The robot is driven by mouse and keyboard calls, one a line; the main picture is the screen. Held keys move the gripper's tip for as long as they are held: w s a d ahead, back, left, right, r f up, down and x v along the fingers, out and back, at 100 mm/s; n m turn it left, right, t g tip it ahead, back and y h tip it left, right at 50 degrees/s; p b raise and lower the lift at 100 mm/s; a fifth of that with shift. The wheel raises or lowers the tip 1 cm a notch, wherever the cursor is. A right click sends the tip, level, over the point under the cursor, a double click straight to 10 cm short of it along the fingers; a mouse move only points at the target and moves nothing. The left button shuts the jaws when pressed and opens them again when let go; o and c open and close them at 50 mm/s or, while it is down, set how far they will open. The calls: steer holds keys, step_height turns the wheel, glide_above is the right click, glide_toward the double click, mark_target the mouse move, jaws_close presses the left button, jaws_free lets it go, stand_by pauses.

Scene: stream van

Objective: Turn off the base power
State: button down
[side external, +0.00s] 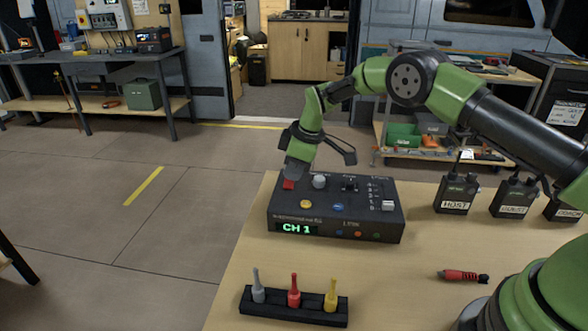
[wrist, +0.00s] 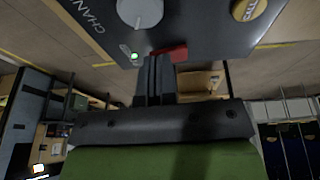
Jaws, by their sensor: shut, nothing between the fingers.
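The dark base unit (side external: 337,212) stands on the wooden table with its green display lit and reading CH 1. A red switch (side external: 289,184) sits at its back left corner, next to a grey knob (side external: 319,181). My gripper (side external: 296,172) is shut and empty, right at the red switch. In the wrist view the closed fingertips (wrist: 155,58) partly cover the red switch (wrist: 172,52). A small green light (wrist: 134,56) is lit beside it. I cannot tell whether the fingers touch the switch. Its tilt is hidden.
The unit also carries a yellow button (side external: 306,204), a blue button (side external: 338,208) and a pale slider (side external: 388,204). Labelled radio packs (side external: 457,194) stand to the right. A rack (side external: 292,307) with three coloured plugs and a red-black connector (side external: 462,276) lie in front.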

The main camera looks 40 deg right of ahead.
steer(key=shift+f, duration=0.35)
steer(key=shift+s+a+r, duration=0.2)
steer(key=shift+s+a, duration=0.3)
steer(key=shift+r, duration=0.15)
stand_by(0.3)
steer(key=shift+r, duration=0.35)
steer(key=v, duration=1.3)
steer(key=shift+w+a, duration=0.2)
steer(key=shift+a, duration=0.2)
steer(key=shift+r, duration=0.1)
steer(key=shift+w+d+r, duration=0.15)
steer(key=shift+w+d, duration=0.3)
steer(key=shift+d, duration=0.1)
